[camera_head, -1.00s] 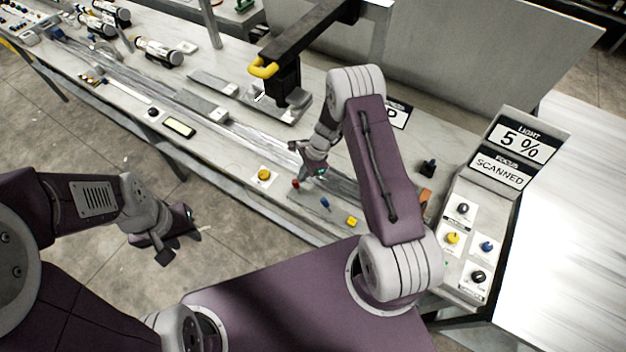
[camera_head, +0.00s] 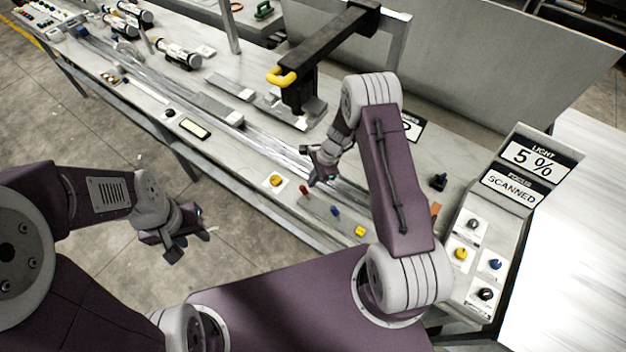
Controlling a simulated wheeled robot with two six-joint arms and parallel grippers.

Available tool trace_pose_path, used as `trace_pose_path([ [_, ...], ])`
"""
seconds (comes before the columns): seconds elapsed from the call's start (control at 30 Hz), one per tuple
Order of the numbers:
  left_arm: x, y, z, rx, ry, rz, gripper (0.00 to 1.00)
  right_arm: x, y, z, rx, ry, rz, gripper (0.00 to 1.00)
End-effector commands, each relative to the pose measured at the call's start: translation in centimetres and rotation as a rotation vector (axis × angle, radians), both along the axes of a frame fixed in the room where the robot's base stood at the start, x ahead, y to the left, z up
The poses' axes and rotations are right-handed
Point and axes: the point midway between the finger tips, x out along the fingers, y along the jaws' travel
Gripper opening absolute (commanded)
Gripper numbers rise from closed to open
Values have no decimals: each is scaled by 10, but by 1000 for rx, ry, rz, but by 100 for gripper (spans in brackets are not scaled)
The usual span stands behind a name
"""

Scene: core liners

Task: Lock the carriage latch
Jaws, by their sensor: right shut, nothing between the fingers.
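The carriage (camera_head: 293,108) stands on the bench rails, under a black overhead arm with a yellow handle (camera_head: 282,77). I cannot tell which part is its latch. Small red (camera_head: 304,190), blue (camera_head: 335,211) and yellow (camera_head: 360,231) knobs stand along the bench's front edge. My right gripper (camera_head: 314,177) is shut and empty above the rails, behind the red knob and in front of the carriage. It looks apart from both. My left gripper (camera_head: 190,243) hangs over the floor in front of the bench; its finger gap is not clear.
A yellow button (camera_head: 276,180) on a white plate lies left of the red knob. A control box (camera_head: 481,240) with several knobs and signs reading "LIGHT 5 %" and "SCANNED" stands at the right. Cylindrical parts (camera_head: 178,52) lie at the back left. A grey panel (camera_head: 480,70) stands behind.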

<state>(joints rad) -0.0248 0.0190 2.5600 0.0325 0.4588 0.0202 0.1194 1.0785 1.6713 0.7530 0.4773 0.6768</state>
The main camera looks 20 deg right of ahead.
Motion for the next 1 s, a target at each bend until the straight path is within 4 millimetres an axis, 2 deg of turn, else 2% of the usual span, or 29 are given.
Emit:
trace_pose_path([
  [0.17, 0, 0, -4, 0, 0, 0, 36, 0, -6, 16, -1, -4, -1, 0],
  [0.4, 0, 0, -11, 0, 0, 0, 36, -3, -21, 62, -1, -4, -2, 0],
  [0.5, 0, 0, -12, 0, 0, 0, 36, -4, -25, 75, 0, -3, -1, 0],
  [0.67, 0, 0, -13, 0, 0, 0, 36, -6, -28, 85, 0, 0, 0, 0],
  [1.0, 0, 0, -13, 0, 0, 0, 36, -6, -28, 86, 0, 1, 0, 0],
])
